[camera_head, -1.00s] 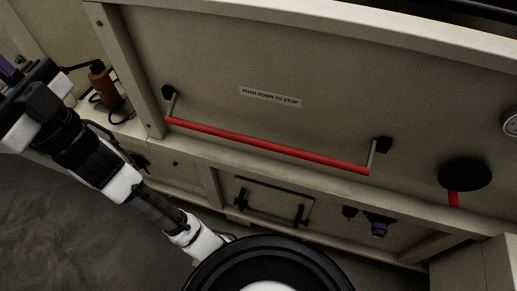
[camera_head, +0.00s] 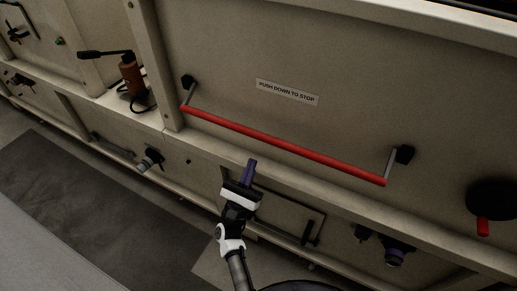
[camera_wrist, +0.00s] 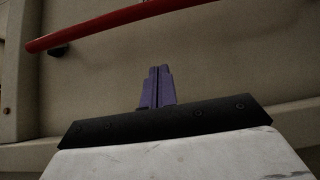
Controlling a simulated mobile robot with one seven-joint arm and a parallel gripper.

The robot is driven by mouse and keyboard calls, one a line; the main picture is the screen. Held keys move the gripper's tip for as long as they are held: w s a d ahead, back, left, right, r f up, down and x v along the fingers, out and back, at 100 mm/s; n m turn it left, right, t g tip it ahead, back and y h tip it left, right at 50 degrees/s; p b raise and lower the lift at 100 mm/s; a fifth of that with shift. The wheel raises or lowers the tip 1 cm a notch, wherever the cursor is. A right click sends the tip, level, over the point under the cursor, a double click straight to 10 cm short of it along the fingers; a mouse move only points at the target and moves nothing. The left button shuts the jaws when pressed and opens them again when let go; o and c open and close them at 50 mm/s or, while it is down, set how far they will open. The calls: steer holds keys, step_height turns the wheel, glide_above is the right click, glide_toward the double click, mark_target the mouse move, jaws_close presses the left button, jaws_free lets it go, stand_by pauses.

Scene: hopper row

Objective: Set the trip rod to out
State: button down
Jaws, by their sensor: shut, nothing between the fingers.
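The trip rod is most likely the long red bar (camera_head: 280,145), hung on two grey arms with black end mounts under a label (camera_head: 287,92) reading "PUSH DOWN TO STOP". It slopes down to the right in the head view. In the wrist view the red bar (camera_wrist: 110,20) crosses the top, beyond the fingertips. My gripper (camera_head: 251,163) is below the bar, left of its middle in the picture, and apart from it. Its purple fingers (camera_wrist: 157,75) are pressed together with nothing between them. The bar's full length shows in the head view, unblocked.
A ledge (camera_head: 330,180) runs below the bar. A framed black handle (camera_head: 306,233) is below it, partly behind my arm. A brown bottle-like device with a black lever (camera_head: 131,75) stands at left. A black disc with a red grip (camera_head: 483,226) is at right.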

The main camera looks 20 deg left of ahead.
mark_target(271, 140)
steer(key=p+x, duration=0.2)
steer(key=x, duration=0.3)
steer(key=p+x, duration=0.2)
steer(key=x, duration=0.3)
steer(key=shift+s+a+r, duration=0.1)
steer(key=shift+s+r, duration=0.1)
steer(key=s+p, duration=0.1)
steer(key=s+r+p, duration=0.1)
steer(key=s, duration=0.1)
steer(key=shift+s+r, duration=0.15)
steer(key=shift+s, duration=0.1)
steer(key=shift+r+p, duration=0.1)
steer(key=shift+p, duration=0.2)
steer(key=shift+s+r+g+p, duration=0.2)
steer(key=shift+g+p, duration=0.15)
steer(key=shift+g, duration=0.05)
